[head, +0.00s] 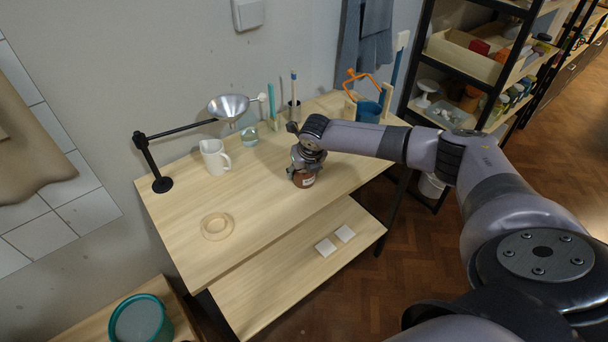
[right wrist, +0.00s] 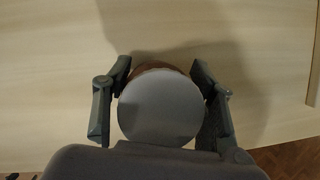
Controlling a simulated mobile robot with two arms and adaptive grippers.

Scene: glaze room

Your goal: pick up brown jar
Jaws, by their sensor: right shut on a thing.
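The brown jar (head: 304,179) is at the front edge area of the wooden table's top, below my right gripper (head: 303,168) in the head view. In the right wrist view the jar's round grey lid (right wrist: 160,106) faces the camera, with a sliver of the brown body (right wrist: 158,70) behind it. The fingers of my right gripper (right wrist: 160,100) are on both sides of the jar and shut on it. Whether the jar touches the tabletop is hard to tell. My left gripper is not in view.
A white pitcher (head: 214,158), a glass jar (head: 249,136) and a wooden ring (head: 217,226) are on the table (head: 262,210). A metal lamp (head: 228,106) hangs over its left part.

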